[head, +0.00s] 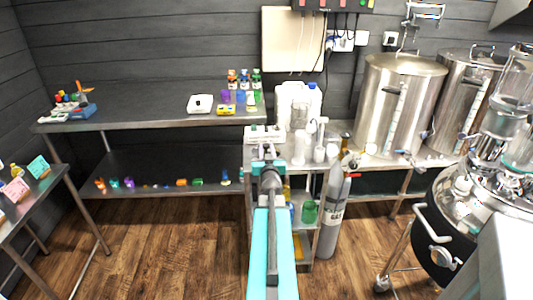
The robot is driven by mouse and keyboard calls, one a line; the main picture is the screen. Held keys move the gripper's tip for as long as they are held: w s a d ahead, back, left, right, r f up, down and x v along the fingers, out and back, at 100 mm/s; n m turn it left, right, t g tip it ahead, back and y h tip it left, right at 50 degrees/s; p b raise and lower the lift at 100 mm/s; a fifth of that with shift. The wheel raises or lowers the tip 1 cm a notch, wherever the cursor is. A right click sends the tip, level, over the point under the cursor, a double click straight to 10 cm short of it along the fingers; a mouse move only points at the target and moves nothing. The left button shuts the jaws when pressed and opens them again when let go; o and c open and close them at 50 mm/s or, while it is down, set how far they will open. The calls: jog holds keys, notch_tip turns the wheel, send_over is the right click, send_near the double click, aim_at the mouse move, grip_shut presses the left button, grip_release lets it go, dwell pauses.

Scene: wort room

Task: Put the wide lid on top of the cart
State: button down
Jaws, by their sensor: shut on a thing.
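My gripper (266,156) is at the end of my arm, in the middle of the head view. It points away from me, over the near left part of the cart's top. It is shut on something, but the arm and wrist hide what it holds. The cart (309,266) is a narrow metal stand with shelves, partly behind my arm. White jugs and other containers stand on and behind its top. I cannot make out the wide lid for certain.
A grey gas cylinder (330,215) stands right of the cart. Large steel tanks (397,105) stand at the back right, and a black-sided vessel (440,235) is nearer. A metal bench (150,118) with small items is at the left. The wooden floor at left is clear.

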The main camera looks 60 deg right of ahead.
aim_at(266, 149)
jog(key=shift+f, duration=0.6)
jog(key=shift+f, duration=0.15)
jog(key=c, duration=1.5)
grip_release()
jog(key=shift+o, duration=0.2)
jog(key=shift+v, duration=1.55)
jog(key=p+v, duration=0.3)
jog(key=shift+s+a+r, duration=0.1)
jog(key=shift+r, duration=0.15)
jog(key=shift+p, duration=0.5)
